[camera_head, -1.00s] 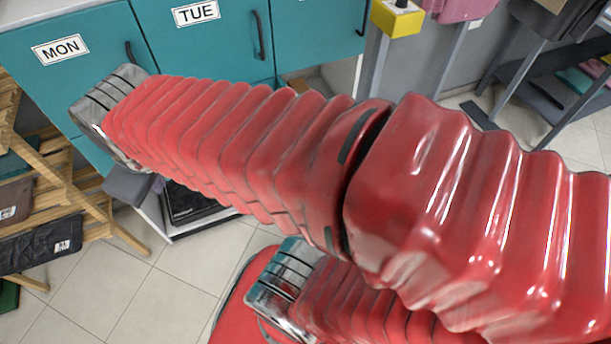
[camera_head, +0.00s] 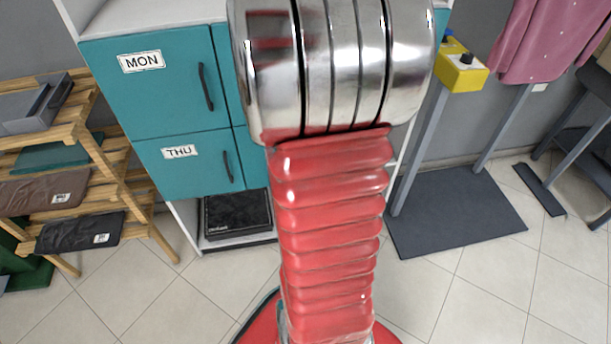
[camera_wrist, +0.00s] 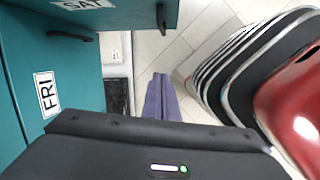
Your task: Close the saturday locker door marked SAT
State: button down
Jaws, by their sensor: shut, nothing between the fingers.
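The teal SAT door (camera_wrist: 125,17) is at the top of the wrist view, its label (camera_wrist: 84,4) cut by the frame edge. It has a dark handle (camera_wrist: 161,17) and stands out at an angle from the FRI door (camera_wrist: 18,75), so it looks open. How wide it is open I cannot tell. My gripper (camera_wrist: 161,77) shows as two purple fingers held together, empty, below the SAT door in the picture and apart from it. In the head view my arm hides the SAT door, the FRI door and my gripper.
The MON door (camera_head: 165,95) and THU door (camera_head: 195,178) are shut. A wooden rack (camera_head: 100,160) stands left of the locker. A yellow box (camera_head: 458,76) on a post and a dark mat (camera_head: 455,212) are at right. Tiled floor is clear in front.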

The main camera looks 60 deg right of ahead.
jog(key=s+d+f+n+g, duration=0.1)
jog(key=s+d+f, duration=0.2)
jog(key=s+f, duration=0.2)
jog(key=shift+d+f+n+y, duration=0.25)
jog(key=shift+n+y, duration=0.05)
jog(key=shift+n, duration=0.1)
jog(key=shift+f, duration=0.15)
